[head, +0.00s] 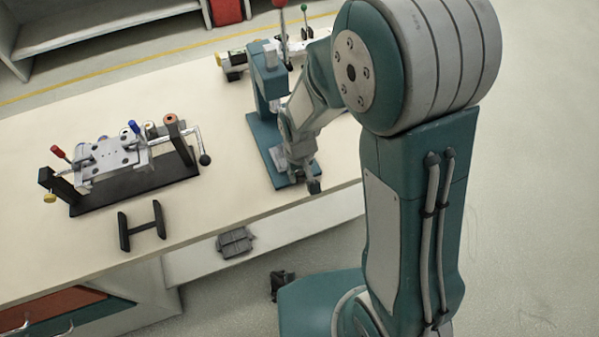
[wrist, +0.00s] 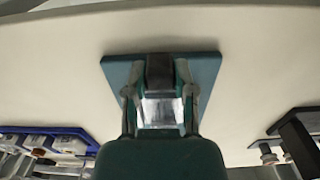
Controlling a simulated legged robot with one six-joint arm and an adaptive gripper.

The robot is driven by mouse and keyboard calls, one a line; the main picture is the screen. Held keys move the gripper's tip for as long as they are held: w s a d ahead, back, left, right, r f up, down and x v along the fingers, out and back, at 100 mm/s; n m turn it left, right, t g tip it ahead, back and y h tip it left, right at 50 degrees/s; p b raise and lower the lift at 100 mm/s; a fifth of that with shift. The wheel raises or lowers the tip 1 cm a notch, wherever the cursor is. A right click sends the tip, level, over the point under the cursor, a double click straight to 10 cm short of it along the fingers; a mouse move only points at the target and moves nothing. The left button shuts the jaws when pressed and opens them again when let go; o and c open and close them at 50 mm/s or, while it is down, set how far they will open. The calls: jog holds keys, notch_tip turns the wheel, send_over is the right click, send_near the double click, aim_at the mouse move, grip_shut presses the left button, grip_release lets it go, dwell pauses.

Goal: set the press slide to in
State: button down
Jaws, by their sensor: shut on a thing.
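The teal press (head: 268,80) stands on the bench on a flat teal base (head: 262,145), with an upright column and an overhanging head. My gripper (head: 305,178) is low at the front end of that base, and my wrist hides part of the press. In the wrist view the gripper (wrist: 160,90) has a finger on each side of the press slide, shut on its dark end (wrist: 160,70). A bright metal part (wrist: 162,110) shows between the fingers. The teal base (wrist: 205,72) lies under them. How far in the slide sits is hard to tell.
A fixture with a grey plate and red and blue knobs (head: 115,160) stands left on the bench. A dark H-shaped stand (head: 142,226) is in front of it. Another device with levers (head: 235,62) stands behind the press. Bare bench lies between fixture and press.

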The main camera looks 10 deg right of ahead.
jog(key=w, duration=0.2)
jog(key=w+a, duration=0.1)
jog(key=w, duration=0.2)
jog(key=w+a, duration=0.1)
jog(key=w, duration=0.2)
jog(key=shift+w+a, duration=0.2)
jog(key=shift+a, duration=0.05)
jog(key=shift+c, duration=2.2)
grip_release()
jog(key=shift+w+a, duration=0.1)
